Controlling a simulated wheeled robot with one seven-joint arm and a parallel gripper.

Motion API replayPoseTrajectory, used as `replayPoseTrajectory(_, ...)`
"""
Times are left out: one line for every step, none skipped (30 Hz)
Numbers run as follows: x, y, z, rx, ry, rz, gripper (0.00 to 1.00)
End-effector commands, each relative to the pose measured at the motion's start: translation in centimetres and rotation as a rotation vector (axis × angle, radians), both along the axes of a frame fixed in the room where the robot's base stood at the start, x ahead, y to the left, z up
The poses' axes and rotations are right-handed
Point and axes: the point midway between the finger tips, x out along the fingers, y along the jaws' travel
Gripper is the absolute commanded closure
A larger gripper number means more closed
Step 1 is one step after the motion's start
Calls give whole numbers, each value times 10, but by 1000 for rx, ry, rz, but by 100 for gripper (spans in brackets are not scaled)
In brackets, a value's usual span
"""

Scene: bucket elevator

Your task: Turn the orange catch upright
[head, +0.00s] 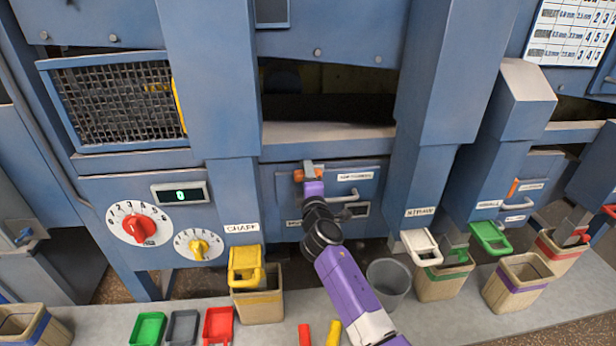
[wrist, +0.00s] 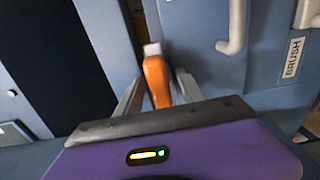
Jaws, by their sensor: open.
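The orange catch (head: 298,175) is at the upper left of a small blue door (head: 335,188) in the head view, partly hidden by my gripper (head: 312,176). In the wrist view the catch (wrist: 157,80) has a pale tip and sits between the two grey fingers of my gripper (wrist: 160,76). The fingers are open, one on each side, with a narrow gap visible on the left. The door's label runs nearly vertically in the wrist view, so that view is rolled; the catch appears to lie nearly sideways on the machine.
The door has a pale handle (head: 342,197), also seen in the wrist view (wrist: 234,28). Another orange catch (head: 513,187) stands upright on a door to the right.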

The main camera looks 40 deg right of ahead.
Motion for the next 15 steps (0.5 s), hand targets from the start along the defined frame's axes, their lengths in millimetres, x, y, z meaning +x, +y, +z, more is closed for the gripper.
replayPoseTrajectory(0, 0, 0, 0, 0, 0, 55)
replayPoseTrajectory(0, 0, 0, 0, 0, 0, 55)
replayPoseTrajectory(0, 0, 0, 0, 0, 0, 55)
replayPoseTrajectory(0, 0, 0, 0, 0, 0, 60)
replayPoseTrajectory(0, 0, 0, 0, 0, 0, 66)
replayPoseTrajectory(0, 0, 0, 0, 0, 0, 74)
replayPoseTrajectory(0, 0, 0, 0, 0, 0, 80)
replayPoseTrajectory(0, 0, 0, 0, 0, 0, 86)
replayPoseTrajectory(0, 0, 0, 0, 0, 0, 94)
replayPoseTrajectory(0, 0, 0, 0, 0, 0, 100)
replayPoseTrajectory(0, 0, 0, 0, 0, 0, 100)
replayPoseTrajectory(0, 0, 0, 0, 0, 0, 100)
replayPoseTrajectory(0, 0, 0, 0, 0, 0, 100)
replayPoseTrajectory(0, 0, 0, 0, 0, 0, 100)
replayPoseTrajectory(0, 0, 0, 1, -1, 0, 100)
